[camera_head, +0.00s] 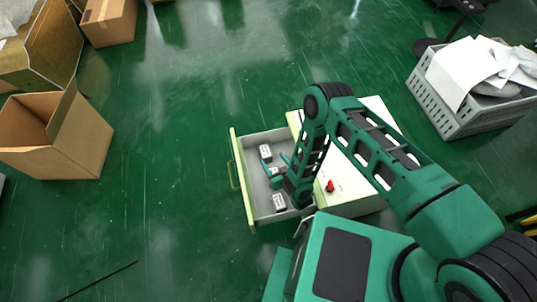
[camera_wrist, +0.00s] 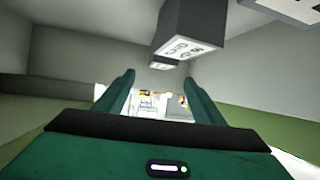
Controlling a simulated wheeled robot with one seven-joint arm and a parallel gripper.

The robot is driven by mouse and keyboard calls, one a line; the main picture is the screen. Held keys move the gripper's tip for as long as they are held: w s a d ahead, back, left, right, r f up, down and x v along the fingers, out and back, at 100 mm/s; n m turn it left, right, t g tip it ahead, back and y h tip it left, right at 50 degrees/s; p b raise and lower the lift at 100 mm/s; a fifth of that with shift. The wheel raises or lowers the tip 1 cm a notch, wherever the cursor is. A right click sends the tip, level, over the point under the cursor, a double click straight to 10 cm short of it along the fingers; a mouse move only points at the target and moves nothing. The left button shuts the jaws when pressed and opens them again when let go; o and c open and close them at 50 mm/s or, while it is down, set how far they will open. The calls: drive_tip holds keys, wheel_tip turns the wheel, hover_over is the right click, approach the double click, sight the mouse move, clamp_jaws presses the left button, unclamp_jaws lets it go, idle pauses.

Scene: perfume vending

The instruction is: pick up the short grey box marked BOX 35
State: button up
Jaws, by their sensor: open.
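Several small grey boxes with white labelled tops stand in the open drawer: one (camera_head: 265,152) at the far end, one (camera_head: 274,170) in the middle, one (camera_head: 279,202) at the near end. The labels are too small to tell which is BOX 35. My gripper (camera_head: 280,172) is inside the drawer, its fingers apart on either side of the middle box. In the wrist view my open gripper (camera_wrist: 158,82) has nothing clearly held between its fingers. A dark grey box (camera_wrist: 188,28) with a blurred label hangs upside down in that picture, beyond the right finger; a smaller box face (camera_wrist: 163,63) shows further off.
The drawer's pale green front (camera_head: 240,180) has a handle and sticks out from a white-topped cabinet (camera_head: 350,203) with a red knob (camera_head: 330,186). Cardboard boxes (camera_head: 75,140) lie at left, a grey crate (camera_head: 455,115) of papers at right. The green floor left of the drawer is clear.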

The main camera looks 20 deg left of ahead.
sight(266, 151)
drive_tip(key=shift+w+a+f, duration=0.2)
drive_tip(key=shift+a+f, duration=0.05)
drive_tip(key=shift+f, duration=0.2)
drive_tip(key=shift+x, duration=3.2)
drive_tip(key=shift+r, duration=0.15)
drive_tip(key=shift+c, duration=0.3)
drive_tip(key=c, duration=1.2)
